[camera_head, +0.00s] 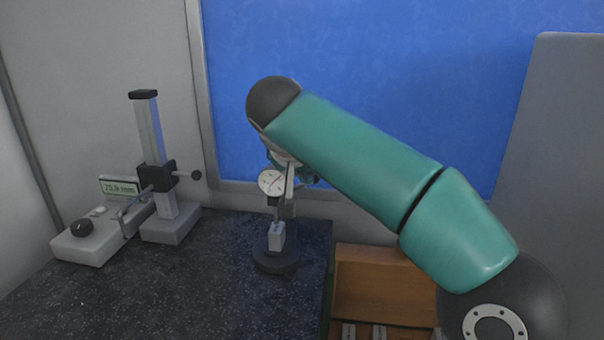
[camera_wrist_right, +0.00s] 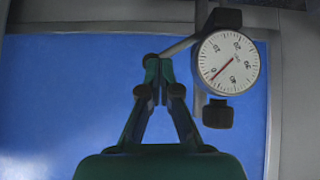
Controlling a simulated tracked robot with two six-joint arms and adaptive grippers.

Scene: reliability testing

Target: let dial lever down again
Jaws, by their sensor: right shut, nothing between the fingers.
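The dial gauge (camera_head: 271,182), with a round white face, stands on a stand with a round dark base (camera_head: 275,260). A small light-grey block (camera_head: 276,236) sits upright on that base below the gauge. In the right wrist view the dial face (camera_wrist_right: 228,63) shows a red needle near 0. The grey dial lever (camera_wrist_right: 185,45) slants down leftward from the gauge's top to the tips of my right gripper (camera_wrist_right: 160,76). The gripper is shut and empty; whether it touches the lever I cannot tell. In the head view my arm partly hides the gripper. My left gripper is out of view.
On the dark speckled table (camera_head: 190,290), a height gauge (camera_head: 150,160) stands at the left beside a readout unit (camera_head: 95,238). A wooden box (camera_head: 375,285) with light blocks is at the front right. The blue panel (camera_head: 400,70) rises behind.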

